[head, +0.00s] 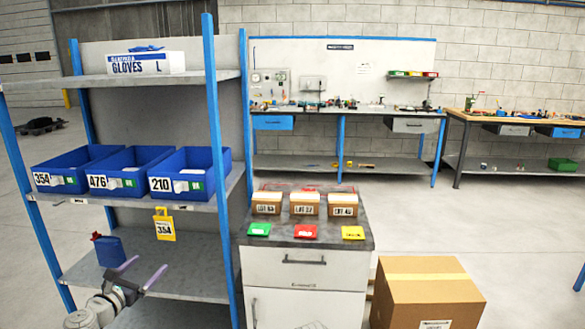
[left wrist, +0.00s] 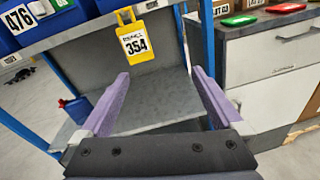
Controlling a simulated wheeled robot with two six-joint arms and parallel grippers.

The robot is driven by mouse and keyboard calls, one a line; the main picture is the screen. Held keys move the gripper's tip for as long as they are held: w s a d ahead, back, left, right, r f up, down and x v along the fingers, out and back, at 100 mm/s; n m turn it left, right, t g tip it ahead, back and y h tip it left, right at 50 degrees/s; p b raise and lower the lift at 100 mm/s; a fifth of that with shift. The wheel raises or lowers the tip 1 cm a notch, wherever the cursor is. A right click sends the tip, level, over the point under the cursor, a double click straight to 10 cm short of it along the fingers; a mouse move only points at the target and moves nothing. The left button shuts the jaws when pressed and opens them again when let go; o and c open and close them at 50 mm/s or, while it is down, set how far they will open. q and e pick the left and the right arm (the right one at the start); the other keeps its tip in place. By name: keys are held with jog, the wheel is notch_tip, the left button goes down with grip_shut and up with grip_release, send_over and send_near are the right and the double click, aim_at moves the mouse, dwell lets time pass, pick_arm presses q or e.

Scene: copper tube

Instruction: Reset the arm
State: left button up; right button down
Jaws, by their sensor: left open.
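My left gripper (head: 141,279) is at the lower left of the head view, in front of the lower part of the blue-posted shelf (head: 190,255). Its two purple fingers are spread apart with nothing between them; they also show in the left wrist view (left wrist: 160,90). A yellow tag marked 354 (head: 165,226) hangs from the shelf level above the gripper, apart from the fingers. In the left wrist view the tag (left wrist: 138,44) is beyond the fingertips. My right gripper is not in view.
Blue bins marked 354 (head: 62,181), 476 (head: 125,184) and 210 (head: 187,187) stand on the middle shelf. A small blue container (head: 110,251) is on the lower shelf. A cabinet (head: 290,270) and a cardboard box (head: 425,300) stand to the right.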

pick_arm(q)
jog(key=s+d+f+m+g+h, duration=0.1)
jog(key=s+d+f+m+g, duration=0.15)
jog(key=d+f+m, duration=0.35)
jog(key=s+d+f+m+g+h, duration=0.1)
jog(key=s+d+f+m+g, duration=0.2)
jog(key=d+m, duration=0.45)
jog(key=s+d+f+m+g+h, duration=0.1)
jog(key=d+f+m+g, duration=0.45)
jog(key=d, duration=0.25)
jog(key=s+d+f+m+g+y, duration=0.2)
jog(key=s+f+m+g+y, duration=0.35)
jog(key=s+m, duration=0.65)
jog(key=s+d+m+y, duration=0.2)
jog(key=s+d+m, duration=0.25)
jog(key=d, duration=0.55)
notch_tip(320, 180, up, 14)
jog(key=p, duration=1.4)
jog(key=shift+d+r+g+p, duration=0.2)
jog(key=shift+g+p, duration=0.1)
jog(key=shift+g, duration=0.05)
